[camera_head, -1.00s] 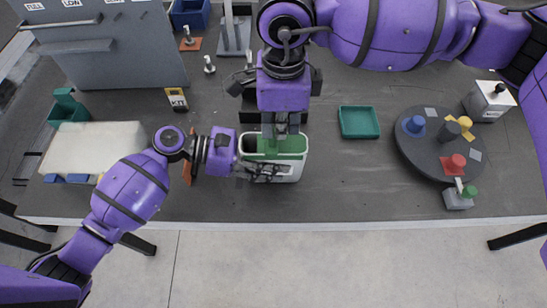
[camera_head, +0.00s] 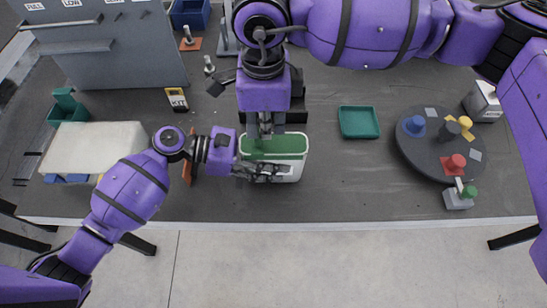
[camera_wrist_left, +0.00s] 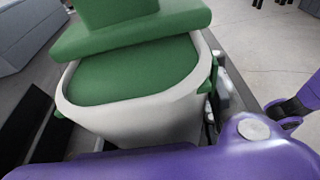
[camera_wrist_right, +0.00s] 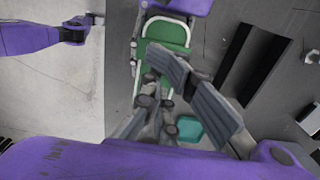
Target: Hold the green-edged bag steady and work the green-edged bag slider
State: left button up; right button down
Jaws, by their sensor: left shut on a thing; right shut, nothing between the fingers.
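The green-edged bag (camera_head: 290,168) is a white, open-topped body with a green inside and stands near the table's front edge. It also shows in the left wrist view (camera_wrist_left: 130,118) and the right wrist view (camera_wrist_right: 163,36). My left gripper (camera_head: 270,174) is shut on the bag at its front left side; its fingers partly cover the bag. My right gripper (camera_head: 265,132) is shut and empty, pointing down over the back left end of the bag's top. I cannot make out the slider; the right fingers may hide it.
A teal tray (camera_head: 359,122) lies right of the bag. A dark round turntable (camera_head: 420,156) with coloured knobs stands farther right. A white block (camera_head: 85,150) and a grey cabinet (camera_head: 115,50) are on the left.

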aim_at(269, 143)
jog(key=shift+a, duration=0.3)
jog(key=shift+d, duration=0.65)
notch_tip(269, 143, up, 7)
dwell(0.6)
